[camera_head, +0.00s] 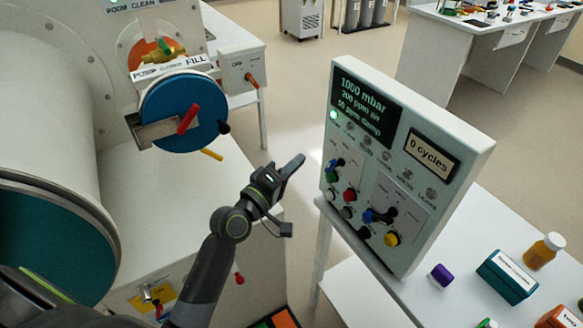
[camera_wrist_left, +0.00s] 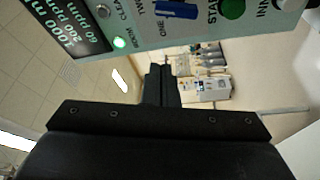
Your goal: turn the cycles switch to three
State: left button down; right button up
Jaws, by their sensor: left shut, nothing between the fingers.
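The control panel (camera_head: 400,165) stands upright on a white table, its display reading "0 cycles" (camera_head: 430,155). A small blue switch (camera_head: 336,163) sits at the panel's left side; in the left wrist view a blue switch handle (camera_wrist_left: 177,11) lies beside the labels "ONE" and "TWO", next to a green "START" button (camera_wrist_left: 232,8). Its exact setting is not clear. My left gripper (camera_head: 297,162) is shut and empty, left of the panel and apart from it; its closed fingers (camera_wrist_left: 159,84) show in the wrist view below the switch. My right gripper is not in view.
Other knobs, including a dark blue one (camera_head: 378,215) and a yellow one (camera_head: 391,239), sit lower on the panel. A glovebox with a blue round door (camera_head: 205,120) and red handle stands left. Bottles and boxes (camera_head: 507,277) lie on the table at right.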

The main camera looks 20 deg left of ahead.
aim_at(331, 167)
pick_arm(q)
jog(key=w+d+p, duration=0.1)
jog(key=w+d, duration=0.2)
jog(key=d, duration=0.2)
jog(key=shift+f, duration=0.35)
jog(key=shift+w, duration=0.1)
